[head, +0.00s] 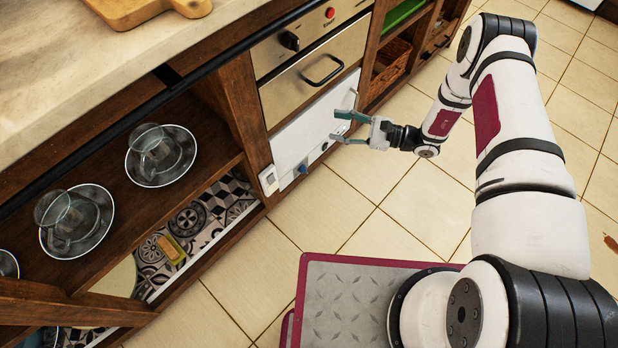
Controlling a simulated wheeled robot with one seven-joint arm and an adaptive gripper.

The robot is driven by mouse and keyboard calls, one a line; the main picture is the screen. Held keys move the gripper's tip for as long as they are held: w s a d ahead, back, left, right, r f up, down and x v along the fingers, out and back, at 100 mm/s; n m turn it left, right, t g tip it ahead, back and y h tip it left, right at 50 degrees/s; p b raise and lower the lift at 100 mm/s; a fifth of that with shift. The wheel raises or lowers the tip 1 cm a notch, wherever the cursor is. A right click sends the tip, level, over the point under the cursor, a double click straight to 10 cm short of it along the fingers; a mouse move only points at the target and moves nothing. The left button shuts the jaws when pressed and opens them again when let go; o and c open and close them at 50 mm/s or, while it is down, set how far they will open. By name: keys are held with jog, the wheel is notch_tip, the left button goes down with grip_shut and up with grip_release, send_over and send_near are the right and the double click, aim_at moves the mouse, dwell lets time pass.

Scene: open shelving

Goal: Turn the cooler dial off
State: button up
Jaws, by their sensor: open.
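The cooler appears to be the white-fronted unit (290,146) low in the counter, under the steel drawer. A small blue dial (303,169) sits near its lower edge. Its on or off setting is too small to read. My gripper (338,126) is open and empty, with its green fingers spread toward the white front. It is up and to the right of the blue dial in the picture and apart from it. The fingers overlap the right part of the white front, and I cannot tell whether they touch it.
Above is a steel panel with a black knob (289,40) and red button (330,12). Left, open shelves (105,190) hold glass cups on saucers. A small white device (269,180) is beside the unit. A wicker basket (392,66) stands right. The tiled floor (345,205) in front is clear.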

jog(key=s+d+f+m+t+b, duration=0.1)
jog(key=s+f+m+t+b, duration=0.25)
jog(key=f, duration=1.25)
jog(key=m+t+h+b, duration=0.2)
jog(key=m+t+b, duration=0.1)
jog(key=m+t, duration=0.1)
send_near(307, 172)
jog(key=shift+h, duration=0.3)
jog(key=b+x, duration=0.2)
jog(key=x, duration=0.7)
jog(key=shift+a+b, duration=0.1)
jog(key=shift+b, duration=0.25)
grip_shut()
